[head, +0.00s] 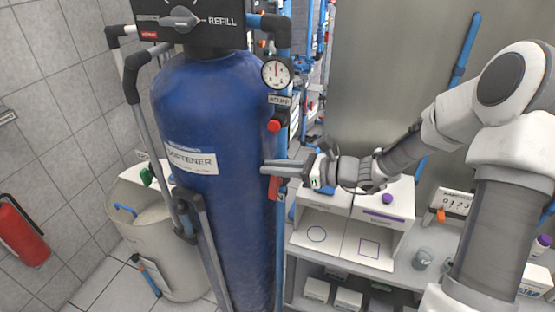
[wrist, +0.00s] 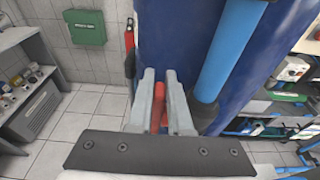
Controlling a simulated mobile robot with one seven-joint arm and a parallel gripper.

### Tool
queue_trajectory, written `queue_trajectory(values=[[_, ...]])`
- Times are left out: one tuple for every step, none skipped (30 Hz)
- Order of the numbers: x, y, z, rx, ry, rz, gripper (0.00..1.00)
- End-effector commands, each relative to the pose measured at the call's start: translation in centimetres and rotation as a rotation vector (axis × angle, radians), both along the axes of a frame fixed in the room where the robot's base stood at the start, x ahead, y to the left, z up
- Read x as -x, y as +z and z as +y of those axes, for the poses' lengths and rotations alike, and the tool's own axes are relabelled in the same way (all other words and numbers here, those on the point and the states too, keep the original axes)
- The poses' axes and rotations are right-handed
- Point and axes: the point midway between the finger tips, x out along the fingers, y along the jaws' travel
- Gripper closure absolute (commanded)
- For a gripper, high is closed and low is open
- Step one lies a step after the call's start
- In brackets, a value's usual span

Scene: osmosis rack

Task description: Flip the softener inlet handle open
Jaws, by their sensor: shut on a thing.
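The blue softener tank (head: 225,235) stands upright in the middle of the head view, with a "SOFTENER" label (head: 190,160). A blue pipe (head: 281,235) runs down its right side; a blue pipe (wrist: 232,50) also shows large in the wrist view. A red handle (head: 274,191) hangs by this pipe, just below my gripper (head: 268,168). In the wrist view, part of the red handle (wrist: 157,118) shows between the fingers of my gripper (wrist: 160,78), which is shut on it. The fingers hide part of the handle, and its valve body is not clear.
A round gauge (head: 276,73) and a red knob (head: 274,125) sit higher on the pipe. A white bin (head: 370,240) on a grey bench stands right of the tank. A pale round tank (head: 160,235) is at left. A red extinguisher (head: 22,232) is on the tiled wall.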

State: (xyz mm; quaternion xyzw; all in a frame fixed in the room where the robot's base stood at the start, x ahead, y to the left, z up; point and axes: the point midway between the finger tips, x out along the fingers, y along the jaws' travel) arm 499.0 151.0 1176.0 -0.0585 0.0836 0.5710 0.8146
Motion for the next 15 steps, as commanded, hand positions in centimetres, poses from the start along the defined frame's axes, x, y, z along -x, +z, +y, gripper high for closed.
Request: queue_trajectory(values=[[0.02, 0.49, 0.25, 0.033, 0.004, 0.009, 1.00], [-0.02, 0.42, 0.34, 0.048, 0.003, 0.016, 1.00], [-0.06, 0.33, 0.45, 0.067, 0.003, 0.024, 1.00], [-0.08, 0.25, 0.49, 0.078, 0.002, 0.028, 1.00], [-0.10, 0.16, 0.52, 0.089, 0.002, 0.032, 1.00], [-0.12, 0.07, 0.56, 0.098, 0.001, 0.035, 1.00], [-0.12, 0.00, 0.57, 0.101, 0.001, 0.037, 1.00], [-0.14, -0.05, 0.58, 0.105, 0.001, 0.038, 1.00], [-0.14, -0.12, 0.57, 0.107, 0.001, 0.039, 1.00], [-0.15, -0.15, 0.56, 0.107, 0.001, 0.040, 1.00], [-0.15, -0.17, 0.56, 0.107, 0.000, 0.040, 1.00], [-0.16, -0.17, 0.56, 0.106, 0.000, 0.039, 1.00], [-0.16, -0.17, 0.56, 0.106, 0.000, 0.039, 1.00], [-0.15, -0.17, 0.56, 0.106, 0.000, 0.039, 1.00], [-0.15, -0.17, 0.56, 0.106, 0.000, 0.039, 1.00]])
